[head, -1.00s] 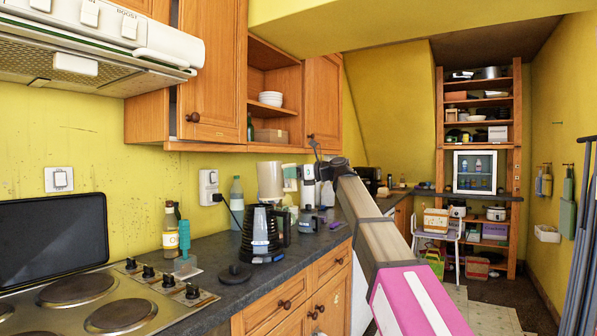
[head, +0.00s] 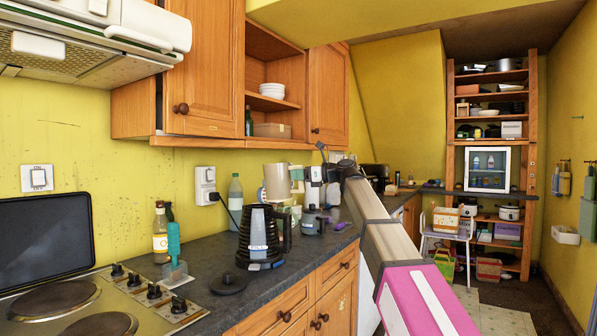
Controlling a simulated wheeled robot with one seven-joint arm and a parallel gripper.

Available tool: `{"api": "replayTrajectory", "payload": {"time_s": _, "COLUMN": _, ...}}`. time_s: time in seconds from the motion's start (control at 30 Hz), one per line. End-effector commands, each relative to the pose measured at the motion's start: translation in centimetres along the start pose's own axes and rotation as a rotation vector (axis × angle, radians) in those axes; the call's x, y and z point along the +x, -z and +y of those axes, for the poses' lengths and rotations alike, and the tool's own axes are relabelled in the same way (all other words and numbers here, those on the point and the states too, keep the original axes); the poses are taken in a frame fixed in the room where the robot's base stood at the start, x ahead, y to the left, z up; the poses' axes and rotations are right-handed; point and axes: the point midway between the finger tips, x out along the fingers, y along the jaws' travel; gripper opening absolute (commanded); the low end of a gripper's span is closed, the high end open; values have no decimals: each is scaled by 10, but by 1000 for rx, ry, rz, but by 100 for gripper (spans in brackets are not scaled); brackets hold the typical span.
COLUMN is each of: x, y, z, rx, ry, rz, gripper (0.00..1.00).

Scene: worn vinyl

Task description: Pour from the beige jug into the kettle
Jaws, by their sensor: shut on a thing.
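The beige jug (head: 276,183) is held up at the far end of my arm, mouth upward and roughly upright. My gripper (head: 296,178) is at its right side, shut on it; the fingertips are small and partly hidden. The black kettle (head: 258,234) stands on the dark counter with its top open and its handle to the right. In the picture the jug's bottom is just above and to the right of the kettle's rim; I cannot tell how far behind it is. A round black lid (head: 229,283) lies on the counter in front of the kettle.
Left of the kettle are a clear bottle (head: 235,201), a sauce bottle (head: 160,236), a teal brush (head: 174,243) and the hob (head: 75,303). Small appliances (head: 313,221) crowd the counter to the right. Wall cupboards (head: 205,75) hang above.

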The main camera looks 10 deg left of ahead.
Motion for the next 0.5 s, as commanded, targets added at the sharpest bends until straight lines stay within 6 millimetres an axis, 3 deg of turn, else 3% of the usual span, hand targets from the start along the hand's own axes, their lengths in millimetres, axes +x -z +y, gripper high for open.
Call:
{"api": "replayTrajectory", "payload": {"time_s": 0.17, "x": 1, "y": 14, "z": 0, "rx": 2, "ry": 0, "rz": -3, "gripper": 0}}
{"api": "replayTrajectory", "payload": {"time_s": 0.5, "x": -2, "y": -15, "z": -2, "rx": -3, "ry": 0, "rz": 180, "gripper": 0}}
